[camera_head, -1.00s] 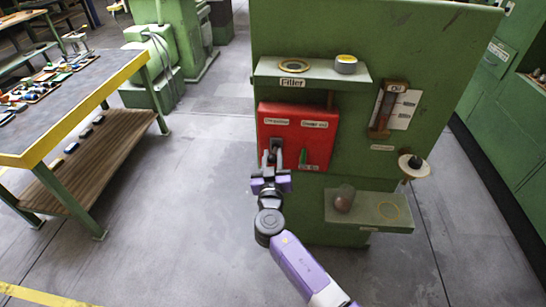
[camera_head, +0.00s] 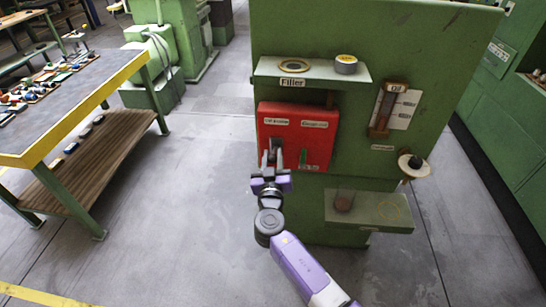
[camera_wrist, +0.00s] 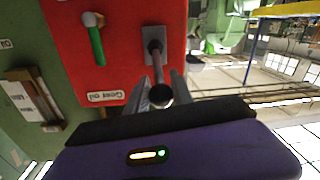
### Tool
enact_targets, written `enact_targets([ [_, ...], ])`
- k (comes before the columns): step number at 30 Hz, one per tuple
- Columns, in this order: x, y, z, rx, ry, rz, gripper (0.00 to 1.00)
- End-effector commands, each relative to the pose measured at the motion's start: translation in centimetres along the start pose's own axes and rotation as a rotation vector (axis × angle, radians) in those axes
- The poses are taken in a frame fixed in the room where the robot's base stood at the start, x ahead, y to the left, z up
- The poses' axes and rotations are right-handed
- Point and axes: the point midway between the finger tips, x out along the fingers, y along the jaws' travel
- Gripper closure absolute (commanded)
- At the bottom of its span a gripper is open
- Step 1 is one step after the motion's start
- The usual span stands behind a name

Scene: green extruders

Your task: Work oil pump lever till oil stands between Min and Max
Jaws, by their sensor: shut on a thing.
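The red panel (camera_head: 297,136) on the front of the green machine carries two levers. My gripper (camera_head: 272,165) is at the left lever and shut on it. In the wrist view, the grey lever (camera_wrist: 157,68) comes out of a grey plate, and its round dark end lies between my fingers (camera_wrist: 161,92). The other lever, a green one (camera_head: 303,158), is free beside it. The oil gauge (camera_head: 381,112) is a brown-framed upright tube with a white marked plate, up to the right. Its fill looks dark red, but the exact level against the marks is too small to read.
A shelf labelled Filler (camera_head: 318,83) juts out above the panel and holds a grey-and-yellow cap (camera_head: 346,64). A lower shelf (camera_head: 370,212) stands out at right, with a black-knobbed disc (camera_head: 413,166) above it. A yellow-edged workbench (camera_head: 75,110) stands left. Floor between is clear.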

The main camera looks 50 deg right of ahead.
Motion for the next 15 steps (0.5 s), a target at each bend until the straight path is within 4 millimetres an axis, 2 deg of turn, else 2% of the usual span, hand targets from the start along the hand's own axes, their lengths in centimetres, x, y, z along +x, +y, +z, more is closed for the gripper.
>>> enact_targets([
  [15,-0.14,-0.17,0.74,-0.002,0.022,0.003,1.0],
])
